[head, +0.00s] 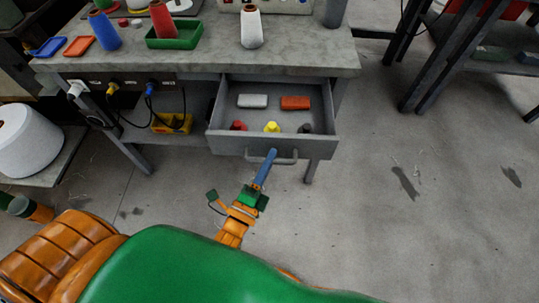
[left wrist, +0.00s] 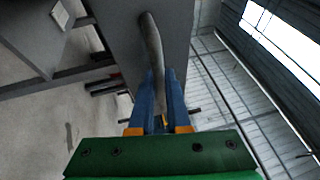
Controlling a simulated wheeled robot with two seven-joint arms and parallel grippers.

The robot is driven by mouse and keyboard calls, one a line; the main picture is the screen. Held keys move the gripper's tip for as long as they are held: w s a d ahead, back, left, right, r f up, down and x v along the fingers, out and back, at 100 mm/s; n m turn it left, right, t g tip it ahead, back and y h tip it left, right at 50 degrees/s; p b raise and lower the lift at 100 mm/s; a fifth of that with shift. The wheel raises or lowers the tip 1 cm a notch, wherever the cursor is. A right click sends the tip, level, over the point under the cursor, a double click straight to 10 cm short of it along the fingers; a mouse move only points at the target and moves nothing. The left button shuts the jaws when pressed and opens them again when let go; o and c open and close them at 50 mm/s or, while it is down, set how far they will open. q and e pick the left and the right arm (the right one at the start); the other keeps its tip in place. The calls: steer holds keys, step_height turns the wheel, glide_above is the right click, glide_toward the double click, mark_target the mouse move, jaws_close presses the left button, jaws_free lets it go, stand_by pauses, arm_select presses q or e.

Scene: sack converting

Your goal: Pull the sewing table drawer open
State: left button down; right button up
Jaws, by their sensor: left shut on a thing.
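The sewing table (head: 300,57) has a grey drawer (head: 224,143) that stands open, pulled out toward me. Inside it lie a light grey block (head: 253,101), a red-orange block (head: 295,103), and small red (head: 238,126), yellow (head: 272,127) and dark (head: 305,128) items along the front. A bar handle (head: 287,160) is on the drawer front; it also shows in the left wrist view (left wrist: 152,45). My left gripper (head: 270,156) is shut on the handle near its left end, its blue fingers on either side of the bar. My right gripper is not in view.
Thread cones, a green tray (head: 187,37) and small trays stand on the tabletop. Cables hang from sockets below its left side, near a yellow item (head: 172,123). A large white roll (head: 25,140) is at left. Floor to the right of the drawer is clear.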

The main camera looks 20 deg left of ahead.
arm_select(q)
steer(key=c, duration=1.2)
jaws_free()
steer(key=shift+o, duration=0.2)
steer(key=v, duration=0.7)
steer(key=shift+b, duration=0.35)
steer(key=shift+f, duration=0.1)
